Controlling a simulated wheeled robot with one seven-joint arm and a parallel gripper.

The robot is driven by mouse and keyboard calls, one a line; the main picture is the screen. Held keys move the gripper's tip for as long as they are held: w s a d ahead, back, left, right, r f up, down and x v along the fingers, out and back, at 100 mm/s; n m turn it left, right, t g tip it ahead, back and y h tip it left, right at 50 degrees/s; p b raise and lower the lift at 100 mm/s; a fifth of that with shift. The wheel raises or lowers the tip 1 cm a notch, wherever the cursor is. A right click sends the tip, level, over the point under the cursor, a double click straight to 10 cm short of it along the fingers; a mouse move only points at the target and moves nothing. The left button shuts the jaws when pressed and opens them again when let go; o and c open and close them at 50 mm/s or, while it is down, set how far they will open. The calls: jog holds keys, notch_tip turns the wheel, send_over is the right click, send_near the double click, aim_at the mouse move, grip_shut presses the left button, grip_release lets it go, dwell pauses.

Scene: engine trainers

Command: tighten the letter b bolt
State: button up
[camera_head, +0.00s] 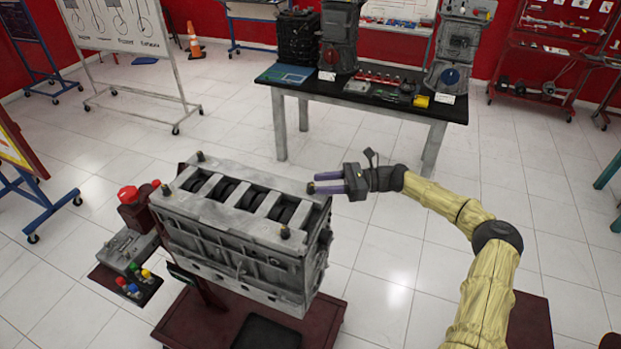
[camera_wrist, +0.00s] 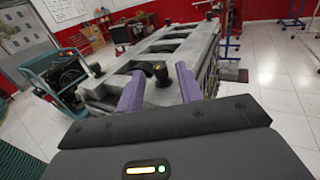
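The grey engine block (camera_head: 240,235) stands on a dark red stand, with dark bolts at the corners of its top. My gripper (camera_head: 315,183) reaches in from the right at the block's far right corner. Its two purple fingers are apart. One bolt (camera_head: 310,187) is at the fingertips; in the wrist view this bolt (camera_wrist: 162,76) appears between the fingers, with gaps on both sides. Other bolts are at the near right (camera_head: 285,232), left (camera_head: 168,190) and far left (camera_head: 200,156) corners. I cannot read any letter marking the bolts.
A control box (camera_head: 128,250) with coloured buttons is left of the block. A black table (camera_head: 400,111) with engine parts stands behind. A whiteboard (camera_head: 120,25) is at the back left. The tiled floor (camera_head: 385,270) right of the block is clear around my arm.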

aim_at(311, 184)
jog(key=a, duration=0.1)
jog(key=a+p, duration=0.1)
jog(key=a, duration=0.2)
jog(key=shift+s+a, duration=0.1)
jog(key=shift+s, duration=0.15)
jog(key=shift+w, duration=0.1)
jog(key=shift+c, duration=1.2)
grip_shut()
